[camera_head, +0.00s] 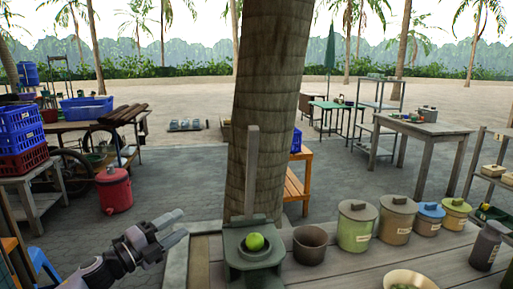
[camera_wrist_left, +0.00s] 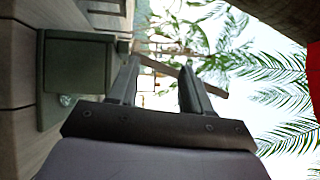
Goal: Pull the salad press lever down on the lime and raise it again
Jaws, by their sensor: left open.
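The salad press (camera_head: 255,262) is a dark green-grey block near the front edge of the wooden counter. Its long grey-brown lever (camera_head: 252,165) stands upright behind the cup. A bright green lime (camera_head: 254,242) sits in the cup. My left gripper (camera_head: 183,225) is open and empty, to the left of the press and apart from it. In the left wrist view, the open fingers (camera_wrist_left: 160,64) have the press body (camera_wrist_left: 75,78) to their left. A brown bar that looks like the lever (camera_wrist_left: 214,85) crosses beyond the fingertips. My right gripper is out of view.
A brown pot (camera_head: 310,245) stands just right of the press, then several lidded canisters (camera_head: 357,226). A bowl (camera_head: 409,280) is at the front. A thick tree trunk (camera_head: 267,100) rises behind the lever. The space left of the press is open above the paving.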

